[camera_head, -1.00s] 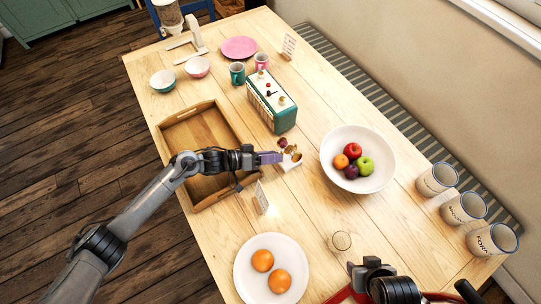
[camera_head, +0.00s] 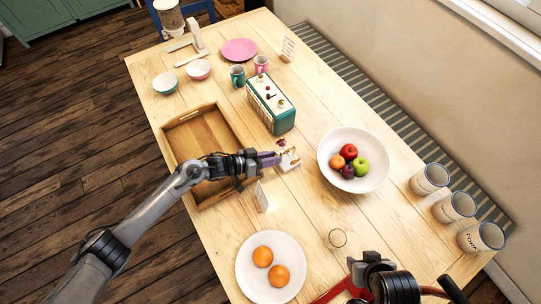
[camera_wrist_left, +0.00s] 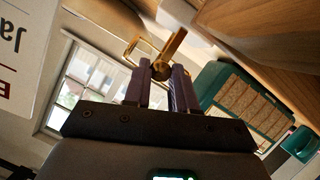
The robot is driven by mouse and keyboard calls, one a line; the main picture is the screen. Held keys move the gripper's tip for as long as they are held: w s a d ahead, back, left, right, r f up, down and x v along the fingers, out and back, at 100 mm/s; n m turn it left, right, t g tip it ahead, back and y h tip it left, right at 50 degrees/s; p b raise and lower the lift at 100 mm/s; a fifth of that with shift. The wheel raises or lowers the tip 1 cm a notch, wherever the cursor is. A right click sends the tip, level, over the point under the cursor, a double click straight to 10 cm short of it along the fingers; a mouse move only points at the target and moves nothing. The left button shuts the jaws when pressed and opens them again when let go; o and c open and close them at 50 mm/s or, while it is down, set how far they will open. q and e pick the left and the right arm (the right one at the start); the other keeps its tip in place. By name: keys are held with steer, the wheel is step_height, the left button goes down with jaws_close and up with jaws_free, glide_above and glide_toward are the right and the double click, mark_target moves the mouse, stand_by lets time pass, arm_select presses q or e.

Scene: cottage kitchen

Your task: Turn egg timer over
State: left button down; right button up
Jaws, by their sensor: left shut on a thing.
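The egg timer (camera_wrist_left: 163,66) shows brass parts and a thin brass frame between my left fingers in the left wrist view. In the head view it is a small brass and dark red thing (camera_head: 283,146) at the fingertips, above a small white block (camera_head: 290,163) on the table. My left gripper (camera_head: 277,157) is shut on it, its purple fingers pointing right. The fingers hide part of the timer, and I cannot tell which end is up. My right gripper (camera_head: 358,268) is at the bottom right of the head view; its jaws are not clear.
A green and white box-shaped appliance (camera_head: 286,121) stands behind the gripper. A wooden tray (camera_head: 203,108) lies left, a fruit bowl (camera_head: 378,182) right.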

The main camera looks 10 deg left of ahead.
arm_select(q)
steer(key=c, duration=0.9)
jaws_free()
steer(key=shift+a, duration=0.15)
steer(key=p+v, duration=0.1)
steer(key=v, duration=0.9)
steer(key=shift+s+a+r+p, duration=0.1)
steer(key=shift+s+a+p, duration=0.1)
steer(key=shift+p, duration=0.1)
